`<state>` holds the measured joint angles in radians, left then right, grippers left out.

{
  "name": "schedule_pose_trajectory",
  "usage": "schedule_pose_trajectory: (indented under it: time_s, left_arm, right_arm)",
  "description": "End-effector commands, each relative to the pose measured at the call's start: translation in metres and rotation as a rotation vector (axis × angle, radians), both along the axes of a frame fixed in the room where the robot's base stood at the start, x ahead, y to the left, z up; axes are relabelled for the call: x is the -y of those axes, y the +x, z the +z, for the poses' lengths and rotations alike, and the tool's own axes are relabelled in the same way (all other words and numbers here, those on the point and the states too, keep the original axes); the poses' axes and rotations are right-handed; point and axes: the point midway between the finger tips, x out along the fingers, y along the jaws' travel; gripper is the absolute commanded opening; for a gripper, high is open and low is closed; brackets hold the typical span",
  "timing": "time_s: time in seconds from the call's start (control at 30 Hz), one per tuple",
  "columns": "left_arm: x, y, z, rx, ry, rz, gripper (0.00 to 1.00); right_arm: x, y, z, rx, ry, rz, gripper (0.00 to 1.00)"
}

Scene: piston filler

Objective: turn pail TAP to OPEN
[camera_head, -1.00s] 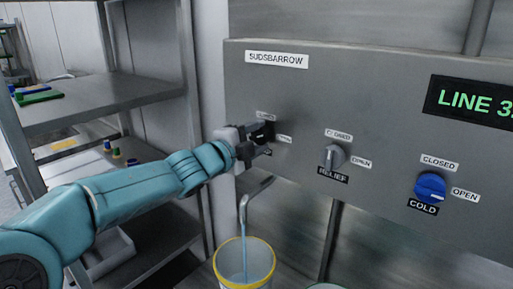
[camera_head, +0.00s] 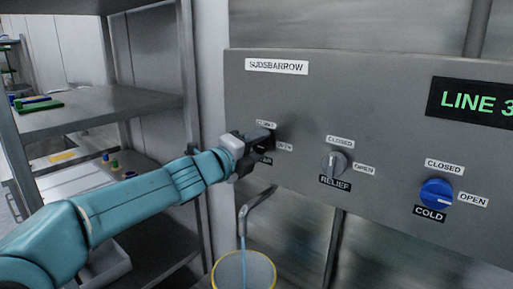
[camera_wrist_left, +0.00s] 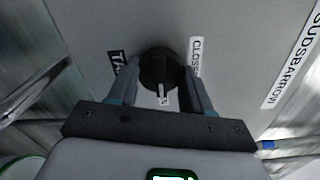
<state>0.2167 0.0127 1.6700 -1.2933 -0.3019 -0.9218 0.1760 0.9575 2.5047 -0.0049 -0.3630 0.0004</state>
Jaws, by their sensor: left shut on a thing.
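The black TAP knob (camera_wrist_left: 158,68) sits on the grey panel, and its white pointer line points down in the left wrist view, away from the TAP label (camera_wrist_left: 116,66) and at right angles to CLOSED (camera_wrist_left: 195,58). My left gripper (camera_head: 258,143) is shut on the TAP knob, with a finger on each side of it. In the head view the OPEN label (camera_head: 284,147) shows right of the knob. The gripper partly hides the knob and its labels. A pale blue stream runs from the spout (camera_head: 254,200) into the yellow-rimmed pail (camera_head: 243,270). My right gripper is out of view.
The grey RELIEF knob (camera_head: 334,165) and blue COLD knob (camera_head: 436,194) sit further right on the panel. A SUDSBARROW sign (camera_head: 276,66) is above. Metal shelving (camera_head: 100,105) stands left, close to my left arm.

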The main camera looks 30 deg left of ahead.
Motion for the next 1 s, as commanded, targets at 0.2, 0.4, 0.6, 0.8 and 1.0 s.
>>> schedule_pose_trajectory:
  time_s: [0.2, 0.4, 0.6, 0.8, 1.0]
  left_arm:
    - [0.001, 0.0, -0.002, -0.003, 0.005, -0.002, 0.19]
    - [0.001, 0.0, -0.002, -0.003, 0.004, -0.002, 0.75]
    - [0.0, 0.0, -0.001, -0.002, 0.003, -0.001, 0.75]
    - [-0.001, -0.01, 0.0, -0.001, 0.003, 0.0, 0.75]
    - [-0.005, -0.054, 0.001, 0.0, 0.004, 0.003, 0.75]
  right_arm:
    - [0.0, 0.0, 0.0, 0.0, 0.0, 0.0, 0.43]
    - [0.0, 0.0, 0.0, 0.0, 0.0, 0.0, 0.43]
    - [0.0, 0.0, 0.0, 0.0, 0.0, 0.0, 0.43]
    - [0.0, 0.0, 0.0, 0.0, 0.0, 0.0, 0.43]
    - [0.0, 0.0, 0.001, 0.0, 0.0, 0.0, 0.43]
